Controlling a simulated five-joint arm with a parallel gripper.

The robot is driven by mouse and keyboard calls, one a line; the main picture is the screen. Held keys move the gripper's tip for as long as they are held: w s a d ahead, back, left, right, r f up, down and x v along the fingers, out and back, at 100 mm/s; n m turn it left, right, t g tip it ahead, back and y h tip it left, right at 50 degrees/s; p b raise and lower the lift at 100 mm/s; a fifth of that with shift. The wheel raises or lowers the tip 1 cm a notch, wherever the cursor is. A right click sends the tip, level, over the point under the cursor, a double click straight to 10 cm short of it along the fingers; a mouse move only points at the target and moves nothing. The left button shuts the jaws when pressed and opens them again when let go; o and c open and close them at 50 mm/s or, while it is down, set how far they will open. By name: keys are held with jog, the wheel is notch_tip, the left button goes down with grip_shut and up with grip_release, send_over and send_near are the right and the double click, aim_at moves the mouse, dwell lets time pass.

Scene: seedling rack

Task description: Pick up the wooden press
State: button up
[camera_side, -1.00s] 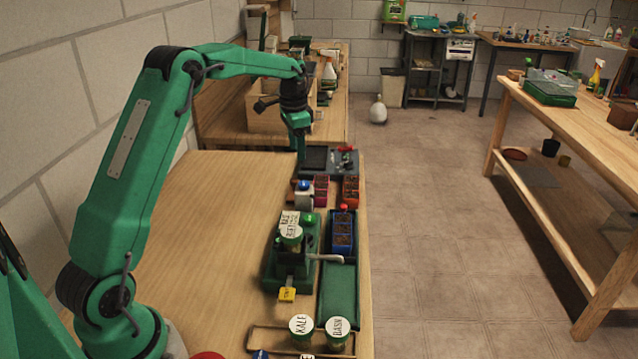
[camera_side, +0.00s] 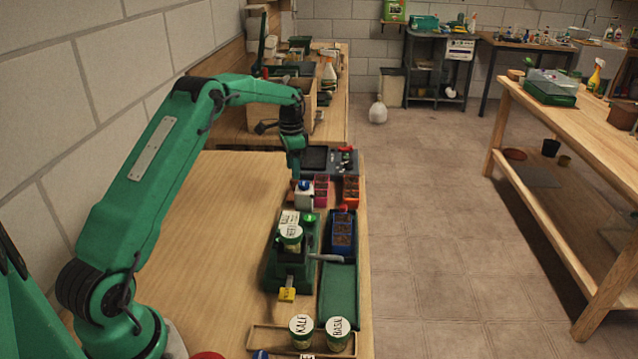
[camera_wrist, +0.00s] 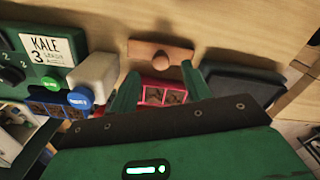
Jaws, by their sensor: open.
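The wooden press shows in the wrist view as a flat wooden bar with a round knob (camera_wrist: 160,55). It lies on the wooden bench just beyond my fingertips, roughly centred between them. My gripper (camera_wrist: 160,77) is open and empty, with one green finger on each side of the view. In the side view my gripper (camera_side: 295,177) points down over the far part of the bench, behind the white block. Whether the fingers reach down to knob height I cannot tell.
A pink soil tray (camera_wrist: 165,96) sits close beneath my fingers. A white block with a blue button (camera_wrist: 92,80) and a green station with a KALE label (camera_wrist: 45,48) stand left. A dark tray (camera_wrist: 240,85) lies right. The bench's left half (camera_side: 210,260) is clear.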

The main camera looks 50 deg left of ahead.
aim_at(294, 187)
jog(key=shift+f, duration=0.25)
jog(key=shift+w+f, duration=0.1)
jog(key=shift+f, duration=2.4)
grip_shut()
